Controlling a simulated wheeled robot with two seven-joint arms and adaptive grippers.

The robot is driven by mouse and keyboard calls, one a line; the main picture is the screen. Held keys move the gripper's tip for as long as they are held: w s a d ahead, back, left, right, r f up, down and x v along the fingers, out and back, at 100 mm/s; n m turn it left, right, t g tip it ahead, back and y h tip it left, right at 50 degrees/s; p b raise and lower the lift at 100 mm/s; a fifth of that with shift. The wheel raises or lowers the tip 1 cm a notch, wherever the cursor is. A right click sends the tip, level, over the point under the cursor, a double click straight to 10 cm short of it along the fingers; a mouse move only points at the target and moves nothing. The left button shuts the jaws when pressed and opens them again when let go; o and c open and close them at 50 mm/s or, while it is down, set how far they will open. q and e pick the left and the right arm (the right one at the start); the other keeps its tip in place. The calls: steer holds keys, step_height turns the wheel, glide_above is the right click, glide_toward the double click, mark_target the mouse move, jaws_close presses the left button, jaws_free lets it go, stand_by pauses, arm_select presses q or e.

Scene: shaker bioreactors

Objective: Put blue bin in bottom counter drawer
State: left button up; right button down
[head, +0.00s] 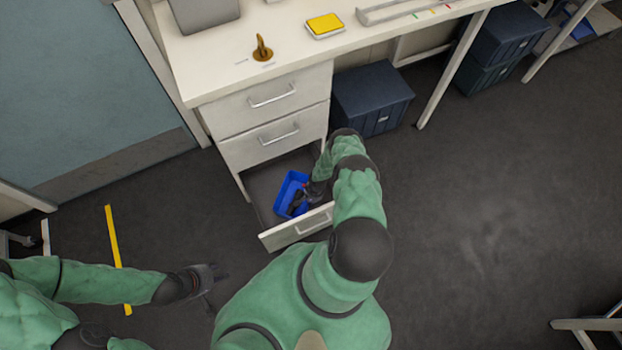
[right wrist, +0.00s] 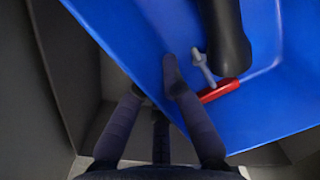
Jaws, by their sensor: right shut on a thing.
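The blue bin (head: 285,188) is inside the open bottom counter drawer (head: 297,228) in the head view. It lies at a slight angle, and whether it rests on the drawer floor I cannot tell. My right gripper (head: 308,197) reaches down into the drawer and is shut on the bin's wall. The right wrist view shows the fingers (right wrist: 172,92) at the edge of the blue bin (right wrist: 135,40). A red and grey item (right wrist: 220,90) and a black object (right wrist: 225,38) lie in the bin. My left gripper (head: 208,283) is open and empty above the floor.
Two closed drawers (head: 275,112) sit above the open one. A dark storage box (head: 372,98) stands under the counter to the right. The countertop (head: 290,60) holds a yellow-topped box (head: 325,25) and a brown hook-shaped item (head: 262,48).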

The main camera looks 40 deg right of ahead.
steer(key=shift+f+b, duration=1.9)
steer(key=shift+f, duration=0.5)
steer(key=shift+r, duration=0.15)
steer(key=c, duration=1.4)
jaws_free()
steer(key=r+p, duration=0.3)
steer(key=r, duration=0.1)
steer(key=d+r+p, duration=0.1)
steer(key=r+p, duration=0.1)
steer(key=r, duration=0.2)
steer(key=r+p, duration=0.3)
steer(key=shift+s+d+r+p, duration=0.3)
steer(key=shift+d+r, duration=0.05)
steer(key=shift+r, duration=0.05)
